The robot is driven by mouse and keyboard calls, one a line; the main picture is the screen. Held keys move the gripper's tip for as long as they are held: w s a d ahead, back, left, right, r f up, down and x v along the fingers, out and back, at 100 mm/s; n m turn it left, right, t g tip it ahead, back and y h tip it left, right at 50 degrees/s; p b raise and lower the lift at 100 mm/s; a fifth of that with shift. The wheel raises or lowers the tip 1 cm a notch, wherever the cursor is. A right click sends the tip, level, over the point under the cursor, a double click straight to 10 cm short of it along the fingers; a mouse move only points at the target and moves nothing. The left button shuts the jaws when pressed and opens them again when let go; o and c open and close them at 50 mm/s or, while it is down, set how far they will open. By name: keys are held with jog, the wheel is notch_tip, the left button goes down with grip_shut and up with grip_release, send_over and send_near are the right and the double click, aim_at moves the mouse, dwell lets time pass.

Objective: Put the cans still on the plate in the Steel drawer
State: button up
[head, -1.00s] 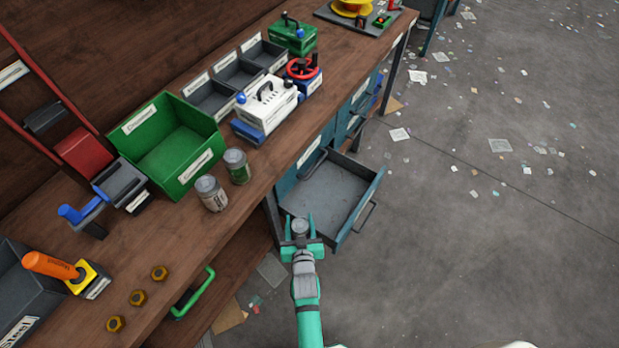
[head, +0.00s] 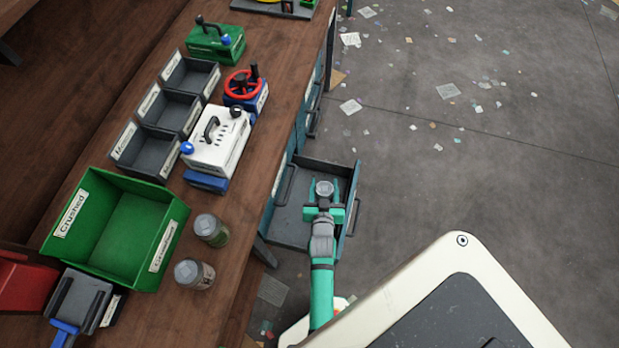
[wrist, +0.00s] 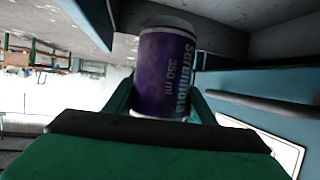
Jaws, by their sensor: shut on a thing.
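My teal gripper (head: 324,207) is shut on a can (head: 324,188), seen from above in the head view as a round grey lid. In the wrist view the can (wrist: 166,75) is purple with pale lettering including "350 ml", upright between the fingers. The gripper and can are over the open grey drawer (head: 287,226) on the bench's right side; I cannot tell how far above its floor. The drawer's label is not readable. Two more cans stand on the wooden bench: a green one (head: 212,231) and a pale one (head: 195,275). No plate is evident.
A green bin labelled "Crushed" (head: 122,235) stands left of the cans. Small grey bins (head: 172,118), a white machine (head: 217,143), a red handwheel (head: 243,84) and a green box (head: 215,42) line the bench. The floor to the right is clear apart from scraps.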

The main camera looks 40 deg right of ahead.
jog(key=shift+w+d+f, duration=0.8)
jog(key=shift+w+f, duration=0.6)
jog(key=shift+f, duration=0.45)
jog(key=shift+w+d+f, duration=0.8)
jog(key=shift+w+f, duration=0.55)
jog(key=shift+f, duration=0.55)
jog(key=shift+w+d+f, duration=0.8)
jog(key=shift+w+f, duration=0.6)
jog(key=shift+f, duration=0.45)
jog(key=shift+f, duration=0.6)
jog(key=o, duration=1.1)
jog(key=shift+w+a+r, duration=0.1)
jog(key=shift+r, duration=0.1)
